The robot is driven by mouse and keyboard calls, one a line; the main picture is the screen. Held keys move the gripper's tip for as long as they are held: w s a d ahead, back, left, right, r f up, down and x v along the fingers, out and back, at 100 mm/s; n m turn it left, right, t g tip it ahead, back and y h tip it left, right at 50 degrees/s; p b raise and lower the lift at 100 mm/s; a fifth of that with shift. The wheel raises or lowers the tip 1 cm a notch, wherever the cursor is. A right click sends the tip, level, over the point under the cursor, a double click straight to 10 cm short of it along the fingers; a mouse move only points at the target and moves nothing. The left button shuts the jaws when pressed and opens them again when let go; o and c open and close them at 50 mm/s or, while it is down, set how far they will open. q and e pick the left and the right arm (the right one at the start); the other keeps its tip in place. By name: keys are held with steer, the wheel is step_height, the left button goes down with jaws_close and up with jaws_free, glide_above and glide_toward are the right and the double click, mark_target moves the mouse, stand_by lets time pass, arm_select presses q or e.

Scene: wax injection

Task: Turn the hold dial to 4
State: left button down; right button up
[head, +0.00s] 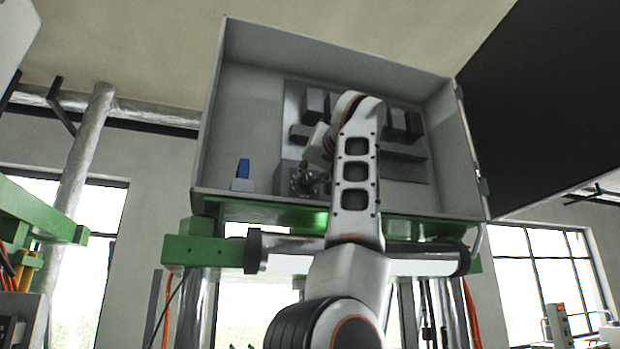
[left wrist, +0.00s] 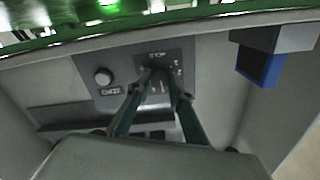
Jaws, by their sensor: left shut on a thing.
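My left gripper (head: 308,181) reaches into the open cabinet, at the lower left of the grey panel. In the left wrist view, which looks upside down, its two fingers (left wrist: 160,78) come together on the hold dial, under a small dark plate (left wrist: 178,53) with white markings. The fingers are shut on the dial and cover nearly all of it, so I cannot read its setting. Beside it sits a round pale knob (left wrist: 103,77) with its own label; the gripper does not touch it. My right gripper is not in view.
The grey cabinet (head: 250,95) has its dark door (head: 540,100) swung open at right. Dark blocks (head: 404,122) stand on the panel. A blue part (head: 243,168) on a pale base sits left of the gripper. A green beam (head: 205,250) runs below the cabinet.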

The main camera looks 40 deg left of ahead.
arm_select(q)
steer(key=shift+f+n, duration=0.15)
steer(key=shift+n, duration=1.75)
steer(key=c, duration=1.8)
jaws_free()
steer(key=shift+d, duration=0.1)
steer(key=v, duration=1.2)
